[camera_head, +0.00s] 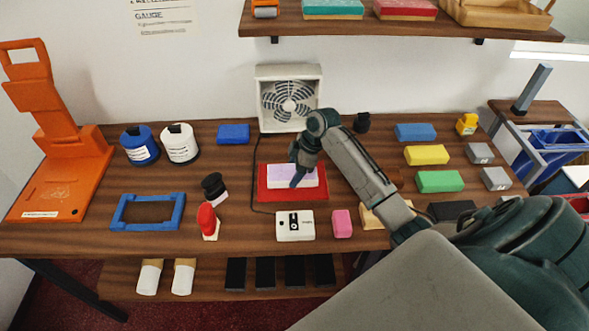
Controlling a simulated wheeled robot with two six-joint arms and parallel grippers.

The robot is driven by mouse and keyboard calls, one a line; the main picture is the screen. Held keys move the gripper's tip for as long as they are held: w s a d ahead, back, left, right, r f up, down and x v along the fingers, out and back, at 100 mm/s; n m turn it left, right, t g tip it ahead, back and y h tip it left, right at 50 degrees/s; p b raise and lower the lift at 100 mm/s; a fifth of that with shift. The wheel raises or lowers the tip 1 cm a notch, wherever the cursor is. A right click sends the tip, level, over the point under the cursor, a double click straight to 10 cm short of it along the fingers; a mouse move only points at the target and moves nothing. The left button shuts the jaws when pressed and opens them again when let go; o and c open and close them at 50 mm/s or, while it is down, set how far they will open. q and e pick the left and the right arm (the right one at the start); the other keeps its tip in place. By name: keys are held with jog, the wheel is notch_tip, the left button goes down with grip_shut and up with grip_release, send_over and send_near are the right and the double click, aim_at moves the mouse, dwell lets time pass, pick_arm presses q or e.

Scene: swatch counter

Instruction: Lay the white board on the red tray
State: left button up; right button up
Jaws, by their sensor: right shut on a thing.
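The white board (280,173), pale with a lilac tint on top, is over the middle of the red tray (291,196). I cannot tell whether its underside touches the tray. Red tray surface shows in front of it and at its sides. My right gripper (297,179) points down at the board's right half and is shut on it; the fingers hide part of the board. My left gripper is out of view.
A white fan (288,91) stands behind the tray. A white device (295,226) and a pink block (342,223) lie in front of it. Coloured blocks (427,154) sit at right, a blue frame (148,212) at left. My right arm spans the right side.

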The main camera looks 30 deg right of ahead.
jog(key=shift+f, duration=0.35)
dwell(0.3)
jog(key=o, duration=1.1)
jog(key=shift+o, duration=0.2)
